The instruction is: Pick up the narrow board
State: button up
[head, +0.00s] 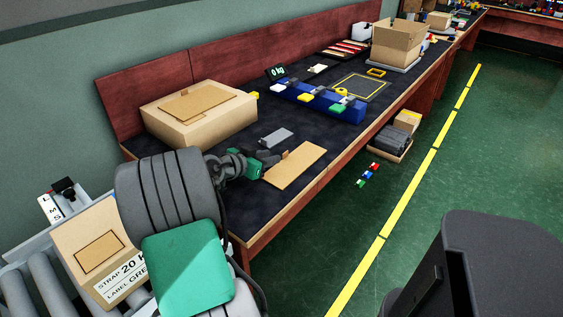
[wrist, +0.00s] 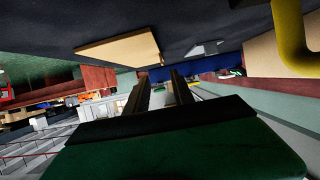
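A flat tan board (head: 296,167), which looks like the narrow board, lies on the dark bench top near its front edge. It also shows in the wrist view (wrist: 118,50), above and left of the fingers. My gripper (head: 271,160) is low over the bench, close to the left end of the board. In the wrist view my gripper (wrist: 162,86) has its two fingers apart with nothing held between them. Whether the fingers touch the board cannot be told.
A grey block (head: 276,137) lies just behind the board. A large cardboard box (head: 199,115) stands at the left, and a blue bin row (head: 318,103) with coloured pieces lies farther back. An open carton (head: 397,42) is farther along. The bench front edge is close to the board.

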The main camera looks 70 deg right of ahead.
aim_at(282, 160)
jog(key=shift+w+d, duration=0.1)
jog(key=shift+w, duration=0.2)
jog(key=shift+d+f, duration=0.25)
jog(key=shift+d, duration=0.05)
jog(key=x, duration=0.7)
jog(key=shift+s+b, duration=0.2)
jog(key=shift+b, duration=0.15)
jog(key=shift+a, duration=0.1)
jog(key=shift+c, duration=0.2)
jog(key=shift+w, duration=0.1)
grip_shut()
